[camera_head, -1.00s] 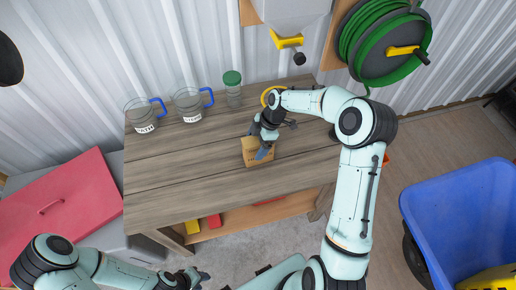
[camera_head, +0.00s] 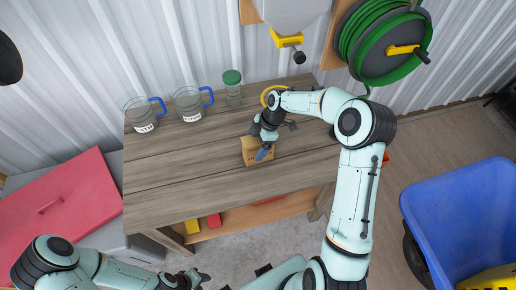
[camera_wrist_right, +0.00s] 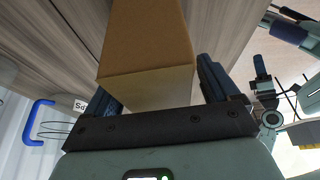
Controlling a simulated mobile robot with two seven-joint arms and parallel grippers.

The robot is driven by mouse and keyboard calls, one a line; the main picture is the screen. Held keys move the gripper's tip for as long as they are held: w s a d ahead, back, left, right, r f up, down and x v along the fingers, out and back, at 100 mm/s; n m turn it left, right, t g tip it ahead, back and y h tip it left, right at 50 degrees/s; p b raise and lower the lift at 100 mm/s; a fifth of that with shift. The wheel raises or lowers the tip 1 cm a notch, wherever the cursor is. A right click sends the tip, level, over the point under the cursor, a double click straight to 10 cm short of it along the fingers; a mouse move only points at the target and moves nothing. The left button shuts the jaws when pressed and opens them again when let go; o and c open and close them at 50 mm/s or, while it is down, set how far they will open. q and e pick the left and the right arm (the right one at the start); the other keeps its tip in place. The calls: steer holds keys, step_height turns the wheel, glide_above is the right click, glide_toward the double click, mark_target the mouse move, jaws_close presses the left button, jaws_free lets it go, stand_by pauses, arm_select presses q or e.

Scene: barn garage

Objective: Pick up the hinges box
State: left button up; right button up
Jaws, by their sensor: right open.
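A small brown cardboard box (camera_head: 251,153) stands on the wooden workbench (camera_head: 180,184), right of its middle; I cannot read its label. My right gripper (camera_head: 262,152) is at the box's right side in the head view. In the right wrist view the box (camera_wrist_right: 148,45) lies between the two open fingers (camera_wrist_right: 155,88), one on each side. Whether the fingers touch it I cannot tell. My left gripper (camera_head: 200,278) is low in front of the bench, away from the box, and its jaw state is unclear.
Two clear jugs with blue handles (camera_head: 145,115) (camera_head: 190,104) and a green-lidded jar (camera_head: 232,88) stand along the bench's back. A yellow ring (camera_head: 266,93) lies behind my right wrist. A red-lidded chest (camera_head: 62,205) is left, a blue bin (camera_head: 445,215) right. The bench's front left is clear.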

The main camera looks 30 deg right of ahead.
steer(key=c, duration=1)
steer(key=shift+c, duration=0.2)
